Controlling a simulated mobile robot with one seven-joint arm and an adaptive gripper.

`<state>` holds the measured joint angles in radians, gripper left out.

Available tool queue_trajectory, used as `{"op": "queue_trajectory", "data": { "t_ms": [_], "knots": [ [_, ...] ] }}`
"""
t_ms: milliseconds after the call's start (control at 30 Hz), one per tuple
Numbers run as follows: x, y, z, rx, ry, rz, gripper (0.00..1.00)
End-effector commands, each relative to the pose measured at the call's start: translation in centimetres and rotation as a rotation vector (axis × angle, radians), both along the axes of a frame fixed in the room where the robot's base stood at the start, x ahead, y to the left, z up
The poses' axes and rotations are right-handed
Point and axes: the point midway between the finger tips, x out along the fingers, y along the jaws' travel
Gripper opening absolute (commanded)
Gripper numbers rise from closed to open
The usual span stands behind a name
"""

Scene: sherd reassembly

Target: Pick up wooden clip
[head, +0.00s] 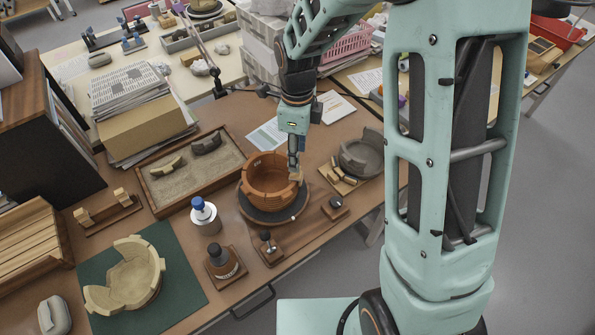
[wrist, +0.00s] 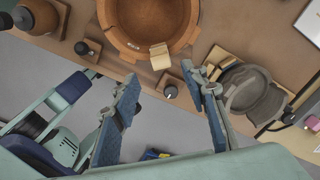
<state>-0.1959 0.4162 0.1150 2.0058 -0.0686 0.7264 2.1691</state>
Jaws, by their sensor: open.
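A small pale wooden clip (wrist: 160,56) sits on the rim of the terracotta bowl (wrist: 122,42) in the wrist view. In the head view the bowl (head: 262,187) stands on a dark round turntable, and the clip (head: 296,175) shows at its right rim, partly hidden by my gripper. My gripper (head: 294,160) points down over that side of the bowl. In the wrist view its two blue-padded fingers (wrist: 160,78) are apart, with nothing between them. The clip appears just beyond the fingertips, roughly centred. I cannot tell the height gap.
More wooden clips (head: 338,178) lie on a small board beside the grey bowl (head: 362,156). A sand tray (head: 152,205) with sherds, a blue-capped jar (head: 205,214) and a pale bowl on a green mat (head: 186,262) stand left. Knobbed blocks (head: 268,248) line the front.

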Motion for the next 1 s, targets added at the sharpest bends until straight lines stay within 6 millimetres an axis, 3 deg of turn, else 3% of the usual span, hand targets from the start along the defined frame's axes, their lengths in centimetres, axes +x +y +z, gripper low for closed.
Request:
{"op": "queue_trajectory", "data": {
  "t_ms": [633, 1000],
  "knots": [
    [0.1, 0.3, -6.5, 0.0, 0.0, 0.001, 0.41],
    [0.2, 0.3, -7.2, 0.0, -0.004, 0.001, 0.38]
  ]
}}
